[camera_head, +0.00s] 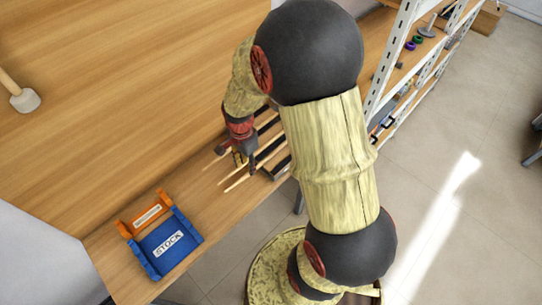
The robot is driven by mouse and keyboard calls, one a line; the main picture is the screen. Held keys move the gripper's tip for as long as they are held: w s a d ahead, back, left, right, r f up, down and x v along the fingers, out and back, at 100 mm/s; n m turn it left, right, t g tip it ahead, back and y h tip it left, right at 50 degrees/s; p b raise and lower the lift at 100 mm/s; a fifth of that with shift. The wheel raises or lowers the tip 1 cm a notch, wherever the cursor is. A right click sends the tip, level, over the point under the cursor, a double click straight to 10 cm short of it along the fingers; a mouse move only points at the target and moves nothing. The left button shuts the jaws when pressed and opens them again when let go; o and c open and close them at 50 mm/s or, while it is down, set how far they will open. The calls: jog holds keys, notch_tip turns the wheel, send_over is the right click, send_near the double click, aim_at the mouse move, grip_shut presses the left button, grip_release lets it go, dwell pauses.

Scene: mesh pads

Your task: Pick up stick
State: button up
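Several thin, pale wooden sticks lie side by side near the table's front edge; the end of one stick (234,184) shows just below my gripper. Their other ends run up to the right, partly hidden behind my arm. My gripper (244,164) points down over the sticks, with its fingertips close to them. It is small and dark here, so I cannot tell whether it touches a stick or how wide its fingers are.
A blue bin marked STOCK (166,243) with orange parts stands at the left end of the table (120,130). Dark blocks (277,166) lie beside the sticks. A mallet (25,99) is at upper left. A white-framed shelf (386,62) stands at right.

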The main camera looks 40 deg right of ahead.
aim_at(248, 173)
notch_tip(248, 173, down, 4)
jog(key=shift+f+b, duration=0.2)
jog(key=shift+b, duration=0.45)
jog(key=shift+r, duration=0.1)
jog(key=shift+c, duration=1.1)
grip_shut()
